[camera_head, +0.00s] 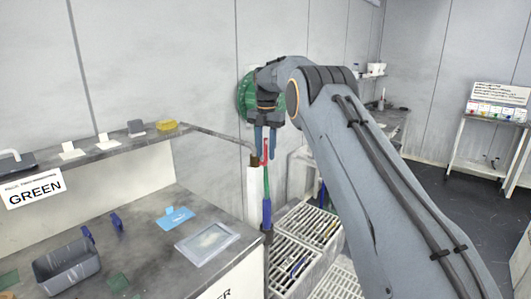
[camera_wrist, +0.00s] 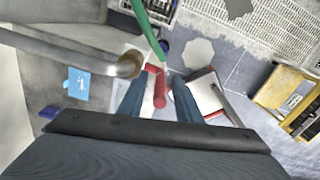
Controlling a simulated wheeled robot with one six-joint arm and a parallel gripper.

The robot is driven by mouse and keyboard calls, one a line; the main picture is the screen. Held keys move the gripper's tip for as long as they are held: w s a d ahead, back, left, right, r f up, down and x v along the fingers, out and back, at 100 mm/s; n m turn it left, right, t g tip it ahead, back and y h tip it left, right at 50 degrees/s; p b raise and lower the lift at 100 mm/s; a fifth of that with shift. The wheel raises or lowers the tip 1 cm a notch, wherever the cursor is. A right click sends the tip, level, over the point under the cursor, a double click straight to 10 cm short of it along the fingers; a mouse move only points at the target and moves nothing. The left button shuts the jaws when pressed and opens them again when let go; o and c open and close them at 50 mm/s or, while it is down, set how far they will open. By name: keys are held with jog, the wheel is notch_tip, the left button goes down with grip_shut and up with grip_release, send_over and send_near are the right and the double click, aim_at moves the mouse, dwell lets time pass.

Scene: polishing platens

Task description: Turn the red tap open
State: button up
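The red tap handle (camera_head: 265,152) is a short red bar at the end of a grey pipe (camera_head: 215,134), beside a brass fitting (camera_head: 253,160). In the wrist view the red handle (camera_wrist: 158,86) shows between the two blue fingers of my gripper (camera_wrist: 160,92). The fingers stand on either side of it, with a gap visible to each. In the head view my gripper (camera_head: 265,138) points down over the handle. My gripper is open. Whether a finger touches the handle cannot be told.
A green hose (camera_wrist: 148,30) hangs close by the tap. White slatted grates (camera_head: 308,224) lie below. A grey bench at left holds a grey bin (camera_head: 66,266), a blue card (camera_head: 174,219) and a tray (camera_head: 207,243). The wall stands close behind.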

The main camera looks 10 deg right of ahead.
notch_tip(320, 180, up, 7)
jog(key=b, duration=0.2)
jog(key=shift+r+b, duration=0.15)
jog(key=shift+b, duration=0.15)
